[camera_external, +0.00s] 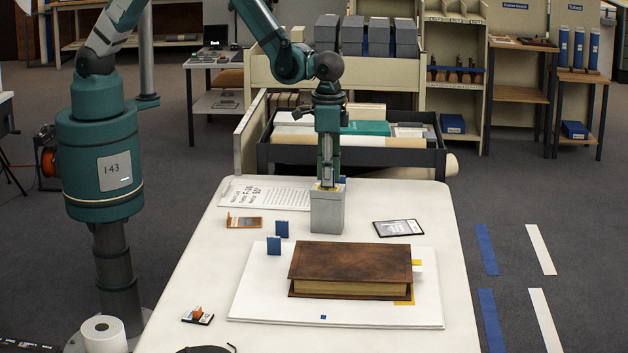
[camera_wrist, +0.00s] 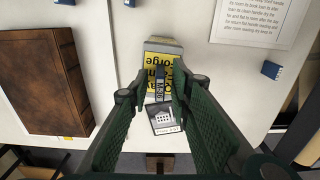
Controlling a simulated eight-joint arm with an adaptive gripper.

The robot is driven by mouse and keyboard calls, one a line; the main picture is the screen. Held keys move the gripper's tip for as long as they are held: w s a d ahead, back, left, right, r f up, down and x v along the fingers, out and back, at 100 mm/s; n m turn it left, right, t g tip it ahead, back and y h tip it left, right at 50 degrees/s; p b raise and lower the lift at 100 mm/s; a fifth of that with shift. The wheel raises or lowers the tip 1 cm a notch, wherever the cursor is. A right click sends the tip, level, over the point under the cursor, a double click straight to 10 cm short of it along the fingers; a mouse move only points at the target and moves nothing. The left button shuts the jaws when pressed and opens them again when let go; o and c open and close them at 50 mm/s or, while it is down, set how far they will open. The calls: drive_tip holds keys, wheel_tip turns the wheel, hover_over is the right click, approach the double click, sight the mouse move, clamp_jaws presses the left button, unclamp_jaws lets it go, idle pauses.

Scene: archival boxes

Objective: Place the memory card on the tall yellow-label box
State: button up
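A grey upright box (camera_external: 327,212) with a yellow label on top stands near the middle of the table. In the wrist view its yellow label (camera_wrist: 157,62) shows black print. My gripper (camera_external: 327,180) points straight down, with its tips at or just above the box top. In the wrist view a small dark card with pale lettering, apparently the memory card (camera_wrist: 160,84), lies between the fingertips and over the label. I cannot tell whether the fingers touch it on both sides or whether it rests on the box. In the external view the card is not clearly visible.
A brown book (camera_external: 350,264) lies on a white board in front of the box. The table's right front is clear.

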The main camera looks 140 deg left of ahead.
wheel_tip(320, 180, up, 12)
idle(0.8)
idle(0.5)
drive_tip(key=shift+d+r, duration=0.1)
drive_tip(key=shift+r, duration=0.05)
drive_tip(key=s+d+r+m+t, duration=0.2)
drive_tip(key=s+d+r, duration=0.3)
drive_tip(key=d+r, duration=0.5)
drive_tip(key=s+d+r+m+t, duration=0.15)
drive_tip(key=s+d+r, duration=0.25)
drive_tip(key=d+r, duration=0.55)
drive_tip(key=s+d+r+m+t, duration=0.1)
drive_tip(key=s+d+m+t, duration=0.2)
drive_tip(key=s+d, duration=1.5)
drive_tip(key=shift+s+d+m+t, duration=0.3)
drive_tip(key=shift+s+m, duration=0.35)
drive_tip(key=shift+m, duration=0.6)
